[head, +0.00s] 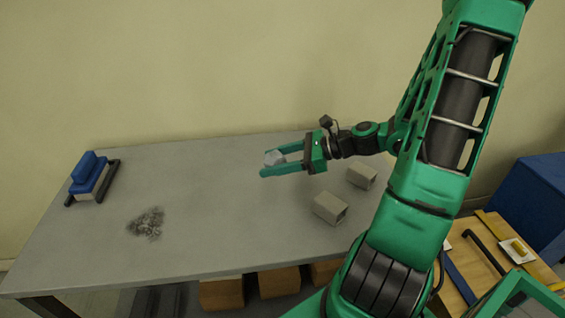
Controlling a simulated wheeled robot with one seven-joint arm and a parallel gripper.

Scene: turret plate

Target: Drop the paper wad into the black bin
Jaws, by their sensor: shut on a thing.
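My gripper (268,165) is at the end of my green arm, above the far middle of the grey table. Its two green fingers are shut on a small pale grey wad, the paper wad (274,157), which shows between the fingertips. The gripper points left and holds the wad clear of the tabletop. I cannot make out a black bin in this view.
The grey table (215,215) carries a blue block on a black frame (90,178) at the left, a patch of grey shavings (147,223), and two beige boxes (330,208) (361,175) near my arm. A blue box (535,195) and a wooden surface (490,262) stand at right.

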